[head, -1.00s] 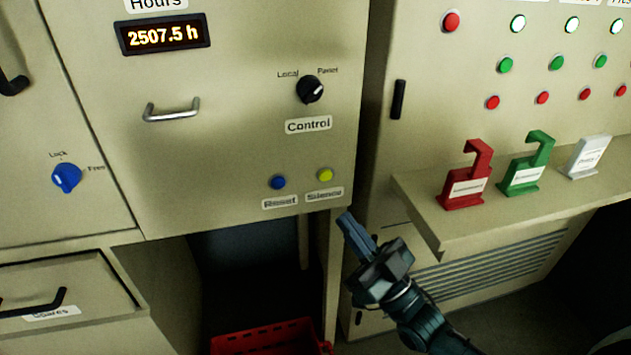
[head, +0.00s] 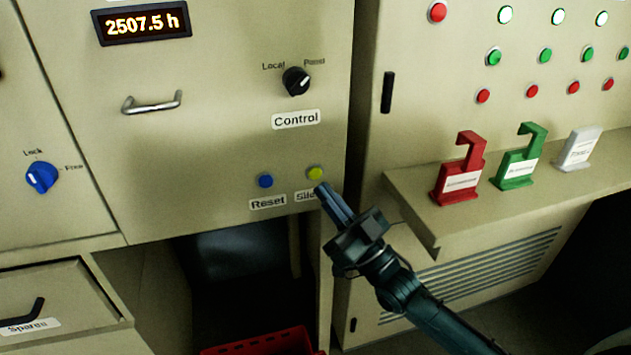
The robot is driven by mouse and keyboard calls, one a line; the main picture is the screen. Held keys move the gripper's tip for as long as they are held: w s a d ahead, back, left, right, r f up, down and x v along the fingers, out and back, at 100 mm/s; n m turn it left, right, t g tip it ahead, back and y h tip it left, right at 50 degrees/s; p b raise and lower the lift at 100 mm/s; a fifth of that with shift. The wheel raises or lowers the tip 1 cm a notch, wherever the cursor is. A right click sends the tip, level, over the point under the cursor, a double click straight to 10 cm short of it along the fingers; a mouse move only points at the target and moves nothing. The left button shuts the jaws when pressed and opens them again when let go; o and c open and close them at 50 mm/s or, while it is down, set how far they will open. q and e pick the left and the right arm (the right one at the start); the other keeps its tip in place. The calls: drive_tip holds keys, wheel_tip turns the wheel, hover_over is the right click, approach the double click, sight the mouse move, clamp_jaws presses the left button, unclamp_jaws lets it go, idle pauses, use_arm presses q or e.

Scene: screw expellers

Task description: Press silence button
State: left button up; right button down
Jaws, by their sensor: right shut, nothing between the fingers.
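The silence button is a small round yellow button (head: 315,173) low on the beige cabinet panel, above a label reading "Silence" (head: 303,196). My right gripper (head: 322,187) is shut and empty. Its fingertips appear just below and right of the yellow button and cover the right part of the label. I cannot tell whether the tips touch the panel. The blue reset button (head: 265,181) is to the left, above its "Reset" label (head: 268,202). My left gripper is not in view.
Above are a black control knob (head: 296,81), a metal handle (head: 152,103) and an hours display (head: 146,23). On the right, a ledge (head: 430,218) holds red (head: 461,170), green (head: 520,158) and white (head: 578,149) tag holders. A red crate (head: 262,342) sits below.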

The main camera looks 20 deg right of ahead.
drive_tip(key=shift+w, duration=0.9)
idle(0.5)
drive_tip(key=shift+w, duration=0.1)
idle(0.8)
drive_tip(key=shift+w+b, duration=0.35)
drive_tip(key=shift+w, duration=0.4)
idle(0.6)
idle(0.4)
drive_tip(key=shift+s+p, duration=0.3)
drive_tip(key=shift+s, duration=0.55)
